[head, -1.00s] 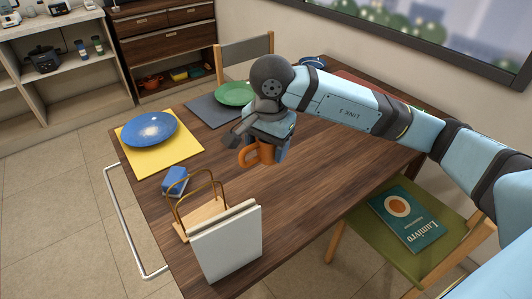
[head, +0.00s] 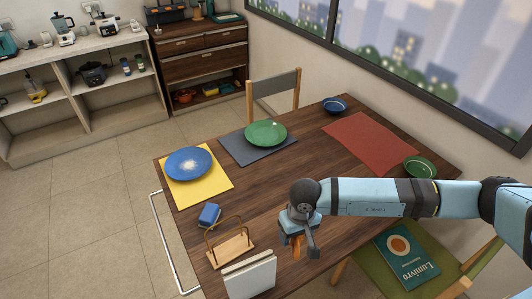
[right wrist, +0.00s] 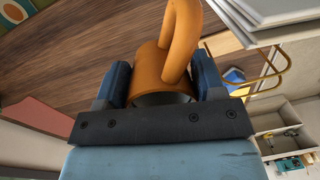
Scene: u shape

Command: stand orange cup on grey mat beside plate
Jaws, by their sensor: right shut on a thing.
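My right gripper (head: 298,246) is shut on the orange cup (head: 297,240), which is mostly hidden behind it in the head view. In the right wrist view the orange cup (right wrist: 150,62) sits between the two blue fingers (right wrist: 163,80), with its handle showing. The gripper is over the near side of the wooden table, away from the mat. The grey mat (head: 236,151) lies at the far side of the table, with the green plate (head: 266,133) on it. Bare mat shows mainly left of and in front of the plate. My left gripper is not in view.
A yellow mat (head: 217,188) with a blue plate (head: 188,163) lies left of the grey mat. A blue sponge (head: 209,215), a napkin holder (head: 232,252) and a white upright block (head: 250,277) stand near the left edge. The table middle is clear.

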